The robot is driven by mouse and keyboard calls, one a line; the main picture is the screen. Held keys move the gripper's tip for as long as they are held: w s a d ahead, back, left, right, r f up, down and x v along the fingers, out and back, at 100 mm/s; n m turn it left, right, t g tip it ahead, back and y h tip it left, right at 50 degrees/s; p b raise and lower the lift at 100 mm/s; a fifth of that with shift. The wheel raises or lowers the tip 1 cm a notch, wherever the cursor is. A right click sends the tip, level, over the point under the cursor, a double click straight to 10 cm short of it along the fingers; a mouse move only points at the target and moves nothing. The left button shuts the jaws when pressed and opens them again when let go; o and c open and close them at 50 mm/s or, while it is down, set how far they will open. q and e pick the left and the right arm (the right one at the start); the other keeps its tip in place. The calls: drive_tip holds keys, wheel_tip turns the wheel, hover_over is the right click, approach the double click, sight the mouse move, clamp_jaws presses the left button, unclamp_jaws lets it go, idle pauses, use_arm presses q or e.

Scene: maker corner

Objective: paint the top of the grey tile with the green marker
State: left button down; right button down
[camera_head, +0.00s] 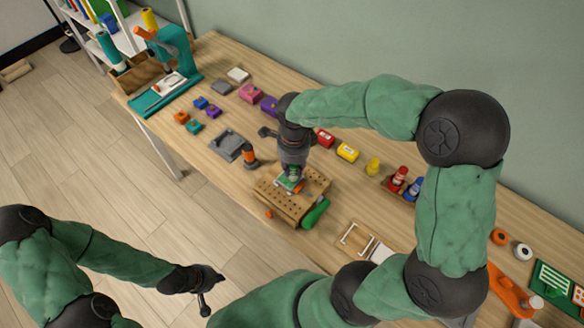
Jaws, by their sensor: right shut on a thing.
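My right gripper (290,183) points down over a wooden block with holes (274,204), on the table's front half. It is shut on a small green thing, probably the green marker, mostly hidden by the fingers. Whether its tip touches anything cannot be told. A thick green cylinder (316,213) lies at the block's right side. A flat grey square (224,147), perhaps the grey tile, lies left of the block with a darker piece on it. My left gripper (207,290) is open and empty, off the table's front edge above the floor.
A black and orange upright object (249,155) stands between the grey square and the block. A teal press (172,75) stands at the far left. A white frame (356,239) lies right.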

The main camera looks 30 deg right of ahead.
drive_tip(key=shift+d, duration=0.1)
drive_tip(key=shift+w+d, duration=0.3)
drive_tip(key=shift+d, duration=0.2)
drive_tip(key=shift+w+a, duration=0.1)
drive_tip(key=shift+w+a, duration=0.2)
drive_tip(key=shift+w, duration=0.3)
drive_tip(key=shift+w, duration=0.1)
drive_tip(key=shift+w+a, duration=0.3)
drive_tip(key=shift+w, duration=0.2)
drive_tip(key=shift+a, duration=0.15)
